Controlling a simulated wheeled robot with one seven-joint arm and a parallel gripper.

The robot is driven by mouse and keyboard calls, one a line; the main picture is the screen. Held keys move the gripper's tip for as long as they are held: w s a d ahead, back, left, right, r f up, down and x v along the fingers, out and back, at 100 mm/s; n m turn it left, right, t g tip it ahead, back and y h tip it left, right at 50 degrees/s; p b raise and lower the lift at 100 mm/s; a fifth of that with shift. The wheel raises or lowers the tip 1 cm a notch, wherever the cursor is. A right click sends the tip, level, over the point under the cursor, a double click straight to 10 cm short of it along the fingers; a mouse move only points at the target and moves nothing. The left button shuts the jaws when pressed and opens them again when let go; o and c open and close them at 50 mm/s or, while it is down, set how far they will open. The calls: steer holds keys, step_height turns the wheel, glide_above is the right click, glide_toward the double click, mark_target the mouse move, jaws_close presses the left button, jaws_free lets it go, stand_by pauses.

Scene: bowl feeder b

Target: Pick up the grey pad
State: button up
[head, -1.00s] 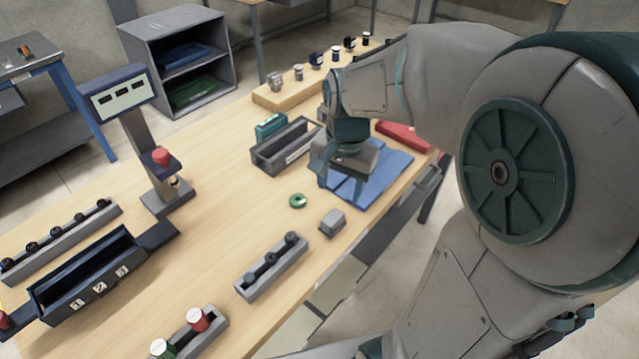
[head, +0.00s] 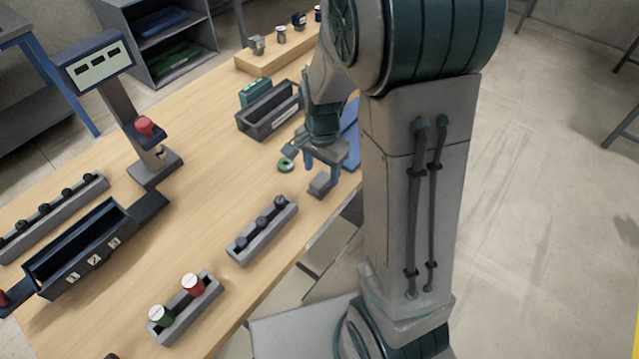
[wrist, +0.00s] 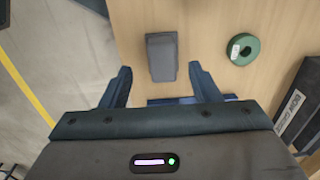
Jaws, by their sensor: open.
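The grey pad (head: 321,184) is a small grey block on the wooden table near its front edge. In the wrist view the pad (wrist: 161,57) lies ahead of my gripper (wrist: 160,72), roughly centred between its two fingertips. The gripper is open and empty. In the head view my gripper (head: 316,164) hangs just behind and above the pad, partly overlapping it. I cannot tell the exact gap in height.
A green ring (head: 286,165) lies left of the pad; it also shows in the wrist view (wrist: 243,49). A dark grey bin (head: 268,120) stands behind. A grey rack with dark knobs (head: 262,230) is in front left. A blue mat (head: 351,140) is partly hidden by my arm.

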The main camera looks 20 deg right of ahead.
mark_target(321, 180)
steer(key=shift+w+f+p, duration=0.2)
steer(key=shift+f+p, duration=0.15)
steer(key=shift+f, duration=1.95)
steer(key=c, duration=1.1)
